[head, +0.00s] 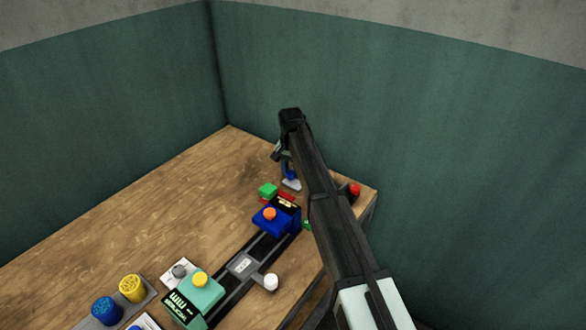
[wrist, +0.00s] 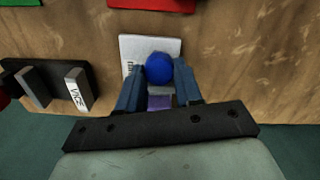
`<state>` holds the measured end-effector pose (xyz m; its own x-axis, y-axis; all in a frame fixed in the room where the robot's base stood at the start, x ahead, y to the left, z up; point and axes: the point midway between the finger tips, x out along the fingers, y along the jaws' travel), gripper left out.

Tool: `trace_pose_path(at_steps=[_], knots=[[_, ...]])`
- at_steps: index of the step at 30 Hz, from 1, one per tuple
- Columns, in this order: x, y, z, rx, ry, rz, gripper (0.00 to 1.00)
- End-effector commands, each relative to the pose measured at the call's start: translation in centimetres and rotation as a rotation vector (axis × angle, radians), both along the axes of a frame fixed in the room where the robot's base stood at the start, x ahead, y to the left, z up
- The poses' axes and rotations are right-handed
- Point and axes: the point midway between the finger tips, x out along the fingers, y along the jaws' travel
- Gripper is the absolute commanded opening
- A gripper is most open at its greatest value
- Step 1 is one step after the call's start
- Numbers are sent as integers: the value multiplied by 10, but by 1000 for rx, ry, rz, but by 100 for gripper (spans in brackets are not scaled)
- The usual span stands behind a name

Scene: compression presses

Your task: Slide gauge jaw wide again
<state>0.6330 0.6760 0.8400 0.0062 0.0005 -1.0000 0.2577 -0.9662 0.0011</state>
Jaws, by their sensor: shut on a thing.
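In the wrist view, a small white plate (wrist: 128,48) with dark marks along its left edge lies on the wooden bench; it looks like the gauge. A round blue knob (wrist: 159,68) stands over it, with a small purple part (wrist: 159,102) just below. My gripper (wrist: 159,82) has its two blue fingers shut on the blue knob, one on each side. In the head view my gripper (head: 289,174) is low at the bench's back edge, over the white plate (head: 292,184). My arm partly covers this area, and the gauge's jaw cannot be made out clearly.
A black holder labelled VICE (wrist: 77,90) stands left of the plate in the wrist view. A teal block (head: 203,294) sits farther along the rail. The bench's left is clear.

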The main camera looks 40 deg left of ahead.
Motion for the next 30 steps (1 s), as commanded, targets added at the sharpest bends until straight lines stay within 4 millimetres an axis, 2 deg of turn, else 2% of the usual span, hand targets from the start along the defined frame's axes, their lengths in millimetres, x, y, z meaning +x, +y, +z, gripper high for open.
trace_pose_path(at_steps=[1, 2, 9, 20, 26, 30], knots=[[-5, 0, 0, -1, 11, 2, 0], [-5, 0, 0, -1, 12, 2, 36], [-4, 0, 0, 0, 9, 2, 58], [-3, 0, 4, 0, 6, 1, 60], [-3, 0, 31, 0, 6, 1, 60], [-2, 1, 59, 1, 7, 1, 60]])
